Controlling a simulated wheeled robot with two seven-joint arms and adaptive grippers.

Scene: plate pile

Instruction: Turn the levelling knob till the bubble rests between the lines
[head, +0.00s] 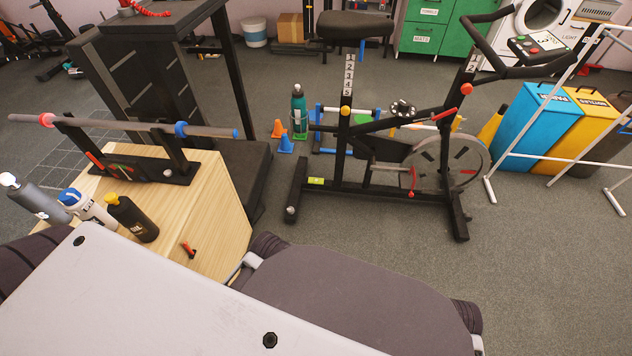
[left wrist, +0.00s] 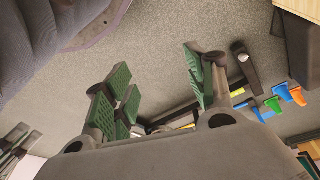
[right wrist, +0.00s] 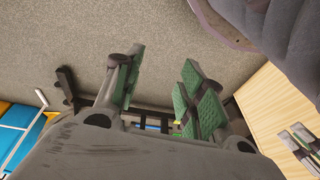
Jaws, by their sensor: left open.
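The black exercise bike (head: 400,155) stands on the carpet. A small yellow-green level vial (head: 316,181) sits on its frame near the left foot bar (head: 298,185). Its bubble and lines are too small to read. A pale round knob (head: 291,211) is at the near end of that foot bar. The foot bar also shows in the left wrist view (left wrist: 246,68), to the right of my left gripper (left wrist: 160,82), which is open and empty. My right gripper (right wrist: 162,82) is open and empty over the carpet. Neither gripper shows in the head view.
A wooden cabinet (head: 215,215) with bottles and a bar rack stands at the left. Orange (head: 278,129) and blue (head: 287,143) cones and a green bottle (head: 298,108) stand behind the bike. Blue and yellow bins (head: 530,120) and white rails are at the right. Carpet before the bike is clear.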

